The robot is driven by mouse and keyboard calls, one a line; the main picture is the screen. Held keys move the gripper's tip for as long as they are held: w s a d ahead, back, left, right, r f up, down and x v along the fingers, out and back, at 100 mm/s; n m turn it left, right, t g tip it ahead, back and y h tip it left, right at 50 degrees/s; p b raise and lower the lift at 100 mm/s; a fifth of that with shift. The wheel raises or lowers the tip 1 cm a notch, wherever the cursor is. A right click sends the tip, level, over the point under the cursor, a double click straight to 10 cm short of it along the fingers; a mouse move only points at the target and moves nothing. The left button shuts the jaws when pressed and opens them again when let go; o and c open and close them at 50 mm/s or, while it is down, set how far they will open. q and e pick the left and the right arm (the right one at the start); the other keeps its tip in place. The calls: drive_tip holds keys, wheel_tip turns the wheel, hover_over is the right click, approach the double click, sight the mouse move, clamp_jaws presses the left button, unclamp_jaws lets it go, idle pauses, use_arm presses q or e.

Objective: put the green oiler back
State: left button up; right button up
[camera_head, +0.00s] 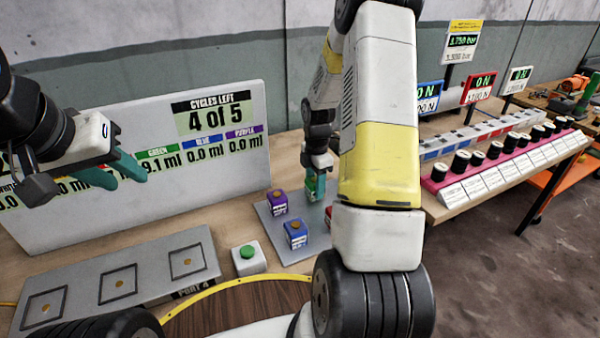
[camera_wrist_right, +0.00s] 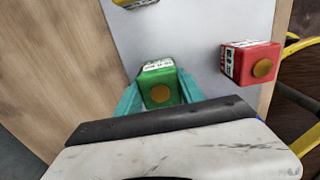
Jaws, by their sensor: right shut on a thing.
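The green oiler (camera_wrist_right: 160,86) is a small green block with a brass-coloured round cap and a white label. My right gripper (camera_wrist_right: 160,92) is shut on it, one teal finger on each side. In the head view the green oiler (camera_head: 311,188) shows partly, at the far part of the grey tray (camera_head: 273,234), with my right gripper (camera_head: 317,184) around it. I cannot tell whether it touches the tray. My left gripper (camera_head: 118,172) hangs empty in front of the white board at the left, its teal fingers apart.
Purple (camera_head: 277,202) and blue (camera_head: 295,234) oilers stand on the tray. A red oiler (camera_wrist_right: 250,64) and a yellow one (camera_wrist_right: 134,3) show in the wrist view. A green button box (camera_head: 248,257) and a plate with square ports (camera_head: 120,283) stand nearer. The board (camera_head: 226,154) reads "4 of 5".

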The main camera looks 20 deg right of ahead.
drive_tip(key=shift+f, duration=0.4)
drive_tip(key=shift+f, duration=0.15)
drive_tip(key=o, duration=1.5)
drive_tip(key=shift+c, duration=0.2)
